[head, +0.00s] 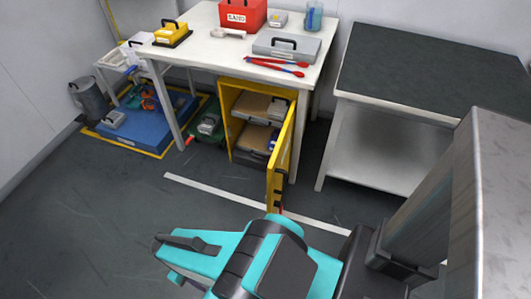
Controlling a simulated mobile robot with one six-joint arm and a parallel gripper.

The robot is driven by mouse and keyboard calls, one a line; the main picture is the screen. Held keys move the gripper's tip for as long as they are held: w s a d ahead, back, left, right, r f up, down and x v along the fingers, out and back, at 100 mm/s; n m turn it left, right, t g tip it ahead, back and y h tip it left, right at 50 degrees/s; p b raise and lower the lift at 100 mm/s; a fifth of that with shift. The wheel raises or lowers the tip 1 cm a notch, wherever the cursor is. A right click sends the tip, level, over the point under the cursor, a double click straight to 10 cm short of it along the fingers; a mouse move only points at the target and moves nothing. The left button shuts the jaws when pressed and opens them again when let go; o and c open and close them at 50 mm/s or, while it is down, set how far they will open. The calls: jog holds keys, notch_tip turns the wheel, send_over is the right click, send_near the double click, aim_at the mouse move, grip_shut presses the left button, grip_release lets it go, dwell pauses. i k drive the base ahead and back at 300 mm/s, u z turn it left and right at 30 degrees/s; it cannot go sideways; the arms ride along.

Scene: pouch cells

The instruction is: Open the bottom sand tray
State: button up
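A yellow cabinet (224,112) stands under the white table with its door (280,160) swung open toward me. Inside, an upper tray with brown sand (258,106) sits above a lower tray with brown sand (254,137). The open door hides the right part of the lower tray. A small blue item shows beside the door at the lower level. My gripper (178,258) is in the foreground, pointing left, well in front of the cabinet and apart from it. Its fingers are seen from above, so their opening is unclear.
The white table (210,50) carries a red box (242,15), a grey case (287,46) and red-handled tools. A dark-topped bench (420,70) stands at right. A blue platform (140,140) and a bin (90,100) are at left. Floor before the cabinet is clear.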

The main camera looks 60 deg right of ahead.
aim_at(254, 138)
jog(key=z, duration=0.6)
jog(key=i, duration=0.9)
jog(key=z, duration=0.4)
